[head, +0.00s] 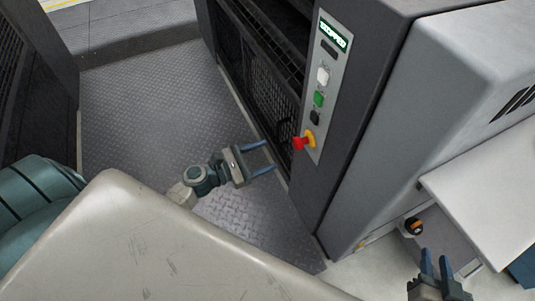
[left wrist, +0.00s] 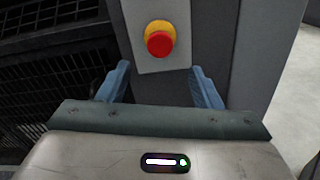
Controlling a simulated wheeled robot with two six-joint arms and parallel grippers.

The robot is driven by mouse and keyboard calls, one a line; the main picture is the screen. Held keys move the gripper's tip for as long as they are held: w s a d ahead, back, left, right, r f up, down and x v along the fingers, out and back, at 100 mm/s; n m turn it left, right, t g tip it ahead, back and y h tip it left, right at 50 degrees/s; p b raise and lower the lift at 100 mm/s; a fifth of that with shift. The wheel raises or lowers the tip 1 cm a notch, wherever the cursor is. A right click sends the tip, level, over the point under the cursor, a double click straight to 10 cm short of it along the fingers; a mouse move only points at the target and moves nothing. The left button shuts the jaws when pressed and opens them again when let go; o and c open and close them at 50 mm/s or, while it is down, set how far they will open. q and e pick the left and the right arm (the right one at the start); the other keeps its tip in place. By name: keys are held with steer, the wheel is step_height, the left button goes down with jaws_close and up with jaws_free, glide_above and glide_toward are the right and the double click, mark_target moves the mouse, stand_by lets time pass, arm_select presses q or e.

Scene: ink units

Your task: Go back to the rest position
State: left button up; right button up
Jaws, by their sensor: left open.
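My left gripper (head: 270,156) is open and empty, in front of the grey machine's control panel (head: 326,75). Its two blue fingers point toward the panel side of the machine. It also shows in the left wrist view (left wrist: 159,70), with a red stop button on a yellow base (left wrist: 160,40) just beyond and between the fingers, apart from them. The stop button shows in the head view (head: 303,140) to the right of the fingertips. My right gripper (head: 435,258) is at the bottom right, its fingers apart with nothing seen between them.
The panel carries a lit green display (head: 333,35) that seems to read STOPPED, with white (head: 323,75), green (head: 318,99) and dark (head: 314,117) buttons. A white table-like surface (head: 485,185) juts out at right. The patterned metal floor (head: 150,105) is clear.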

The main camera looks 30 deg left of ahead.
stand_by(0.4)
